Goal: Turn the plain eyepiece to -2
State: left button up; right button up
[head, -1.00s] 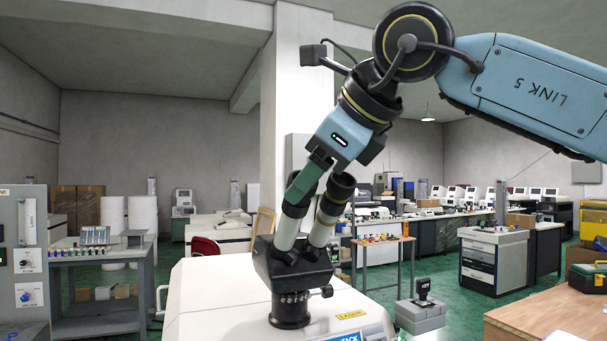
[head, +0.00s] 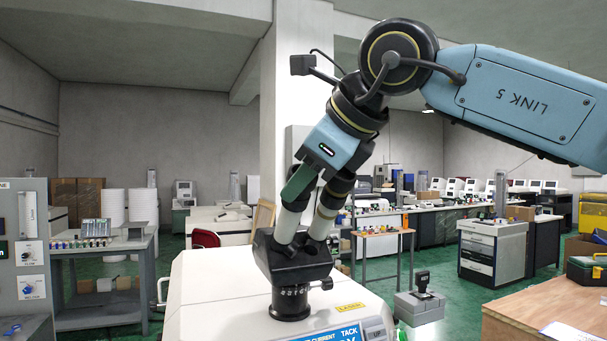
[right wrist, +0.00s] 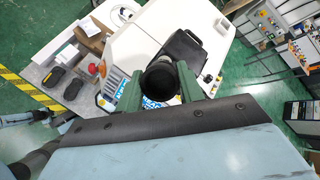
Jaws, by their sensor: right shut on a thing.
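A microscope head (head: 293,262) with two eyepiece tubes stands on a white machine (head: 215,285). My right gripper (head: 295,190) comes down from the upper right with green fingers, shut on the left eyepiece (head: 292,208). The fingers hide most of that eyepiece. The right eyepiece (head: 335,192) is dark with a pale gold band, beside the fingers. In the right wrist view, the fingers (right wrist: 158,88) stand on both sides of the held eyepiece's black round end (right wrist: 160,80). I cannot read its scale marks. My left gripper is not in view.
A small grey box with a black knob (head: 420,305) is at the machine's right. A wooden table (head: 540,300) is at front right. A grey control panel (head: 28,250) stands at the left edge. Benches with instruments line the back, well away.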

jog(key=shift+r, duration=0.1)
jog(key=n+p, duration=0.2)
jog(key=n, duration=0.1)
jog(key=shift+r+g+p, duration=0.1)
jog(key=shift+g+p, duration=0.2)
jog(key=shift+g, duration=0.1)
jog(key=n+g+p, duration=0.1)
jog(key=n+p, duration=0.2)
jog(key=shift+n+g+h+p, duration=0.4)
jog(key=shift+n+p, duration=0.7)
jog(key=shift+n, duration=0.9)
jog(key=o, duration=1)
